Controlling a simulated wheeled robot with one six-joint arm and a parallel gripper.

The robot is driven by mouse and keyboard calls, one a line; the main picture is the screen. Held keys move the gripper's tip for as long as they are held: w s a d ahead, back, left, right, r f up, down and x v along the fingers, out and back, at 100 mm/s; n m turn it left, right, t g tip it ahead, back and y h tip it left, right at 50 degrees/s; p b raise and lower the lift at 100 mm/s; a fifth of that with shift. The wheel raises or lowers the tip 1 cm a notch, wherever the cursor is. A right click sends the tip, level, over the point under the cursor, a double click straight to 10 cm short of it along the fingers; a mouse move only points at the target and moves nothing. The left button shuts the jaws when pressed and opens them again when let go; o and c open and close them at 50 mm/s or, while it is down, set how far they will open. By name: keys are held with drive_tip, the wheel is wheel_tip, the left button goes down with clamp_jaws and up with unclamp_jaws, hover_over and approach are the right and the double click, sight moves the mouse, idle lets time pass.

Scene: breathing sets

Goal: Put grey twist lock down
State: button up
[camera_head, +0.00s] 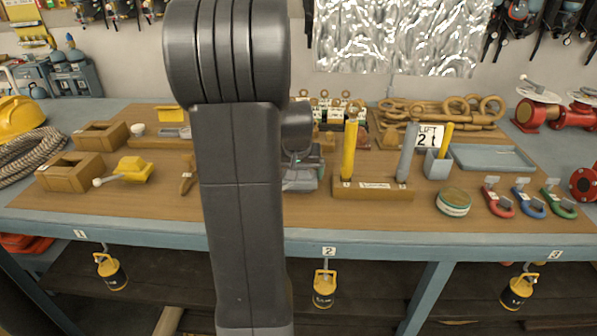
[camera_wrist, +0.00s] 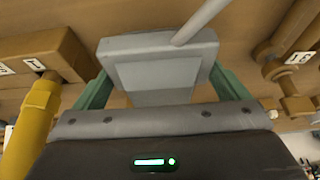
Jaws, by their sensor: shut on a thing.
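The grey twist lock (camera_wrist: 158,62) is a grey block with a thin grey lever running up to the right in the wrist view. My gripper (camera_wrist: 158,85) is shut on it, with a green finger on each side of the block. In the head view my own arm hides most of the gripper; a grey part (camera_head: 303,178) shows just right of the arm, low over the bench. I cannot tell whether the lock touches the bench. A yellow twist lock (camera_head: 136,168) with a pale lever lies on the bench at the left.
Two wooden boxes (camera_head: 70,172) stand at the left. A wooden holder (camera_head: 372,190) with an upright yellow rod (camera_head: 349,148) and a grey rod stands close right of the gripper. Coloured shackles (camera_head: 529,204) and a blue tray (camera_head: 492,158) lie further right. Bare bench (camera_head: 150,210) shows at front left.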

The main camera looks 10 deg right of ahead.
drive_tip(key=shift+f, duration=0.1)
drive_tip(key=o, duration=1.1)
drive_tip(key=shift+c, duration=0.2)
drive_tip(key=v, duration=1.2)
